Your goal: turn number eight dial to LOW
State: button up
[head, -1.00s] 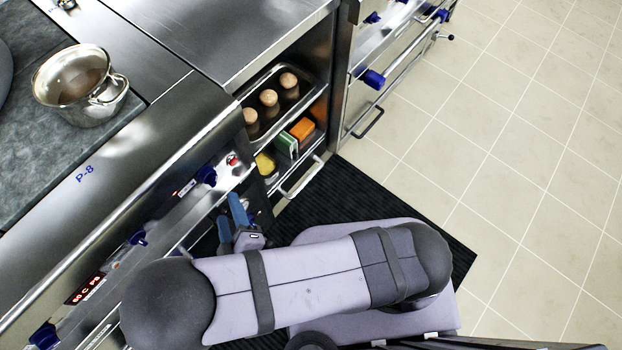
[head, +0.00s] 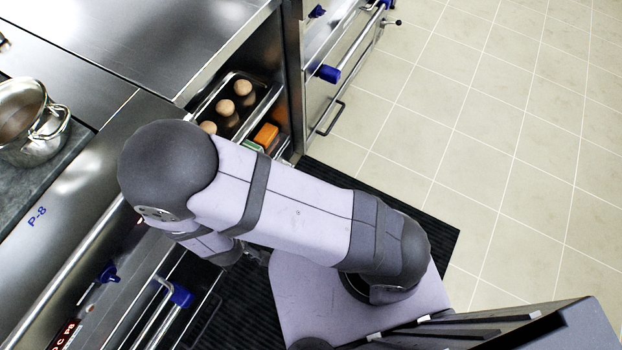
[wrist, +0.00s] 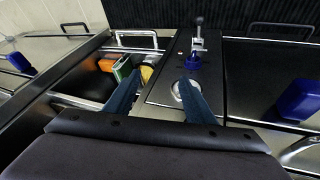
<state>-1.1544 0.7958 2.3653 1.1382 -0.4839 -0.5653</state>
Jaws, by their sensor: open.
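In the head view a blue dial (head: 108,272) sits on the steel front panel, near a red display (head: 65,335) whose text ends in P8. The mark P-8 (head: 37,217) is on the cooktop edge above. I cannot read any LOW mark. In the wrist view my gripper (wrist: 160,86) has its two blue fingers apart with nothing between them. The right finger overlaps a pale round fitting (wrist: 181,91) on a dark panel. A blue knob-like part (wrist: 193,62) lies just beyond that fingertip.
A steel pot (head: 30,120) stands on the cooktop at left. An open shelf holds a tray (head: 262,112) of brown-topped items and an orange box (head: 266,135). Blue-ended handles (head: 181,295) stick out from the front. Tiled floor (head: 500,180) at right is clear.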

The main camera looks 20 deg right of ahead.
jog(key=w+d+r+m+g+y+b, duration=0.2)
jog(key=w+d+r+m+g+b, duration=0.25)
jog(key=d+r, duration=0.25)
jog(key=s+d+r+m+b, duration=0.1)
jog(key=s+d, duration=0.1)
jog(key=d, duration=0.5)
jog(key=s+d+r+h+b, duration=0.1)
jog(key=d+r, duration=0.1)
jog(key=d, duration=0.6)
jog(key=shift+s+r+m+g+h+b, duration=0.3)
jog(key=shift+s+m+g+b, duration=0.05)
jog(key=shift+b, duration=0.05)
